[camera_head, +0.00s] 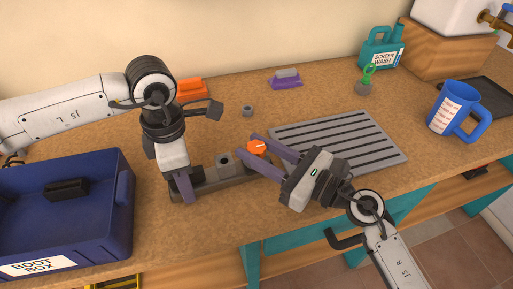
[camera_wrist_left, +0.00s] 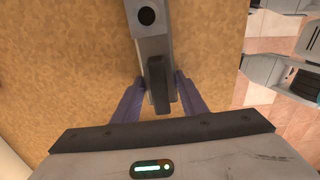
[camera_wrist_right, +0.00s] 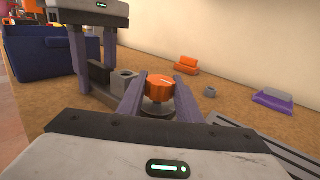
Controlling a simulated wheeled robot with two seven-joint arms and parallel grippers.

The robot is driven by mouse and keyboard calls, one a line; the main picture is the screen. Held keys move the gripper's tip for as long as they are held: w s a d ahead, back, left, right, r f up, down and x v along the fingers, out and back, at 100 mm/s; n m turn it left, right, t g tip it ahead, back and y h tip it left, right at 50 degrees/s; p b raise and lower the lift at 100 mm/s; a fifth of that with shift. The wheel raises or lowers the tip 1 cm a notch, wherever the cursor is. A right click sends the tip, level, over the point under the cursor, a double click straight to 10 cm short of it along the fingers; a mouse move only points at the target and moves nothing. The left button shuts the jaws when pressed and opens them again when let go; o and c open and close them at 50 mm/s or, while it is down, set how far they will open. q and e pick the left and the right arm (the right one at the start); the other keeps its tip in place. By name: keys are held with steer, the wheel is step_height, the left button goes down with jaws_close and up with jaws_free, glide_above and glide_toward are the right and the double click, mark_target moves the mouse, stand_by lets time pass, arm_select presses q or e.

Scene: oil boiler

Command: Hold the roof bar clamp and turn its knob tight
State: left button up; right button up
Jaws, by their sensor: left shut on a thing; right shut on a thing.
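The roof bar clamp (camera_head: 213,181) is a long grey block lying on the worktop. It has a raised grey socket near its middle and an orange knob (camera_head: 257,147) at its right end. My left gripper (camera_head: 187,197) points down at the clamp's left end. In the left wrist view its purple fingers are shut on a dark upright part of the clamp (camera_wrist_left: 159,85). My right gripper (camera_head: 250,145) comes from the right, its purple fingers on either side of the knob. In the right wrist view the fingers are shut on the orange knob (camera_wrist_right: 160,89).
A blue boot box (camera_head: 122,205) stands at the left front. A grey ribbed drain tray (camera_head: 385,157) lies right of the clamp. A small grey nut-like piece (camera_head: 247,110), an orange item (camera_head: 191,88) and a purple brush (camera_head: 286,79) lie behind. A blue mug (camera_head: 452,108) stands at the right.

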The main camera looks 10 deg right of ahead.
steer(key=shift+f, duration=0.1)
steer(key=o, duration=0.8)
steer(key=shift+d, duration=0.1)
steer(key=v, duration=1.2)
arm_select(q)
steer(key=o, duration=1.4)
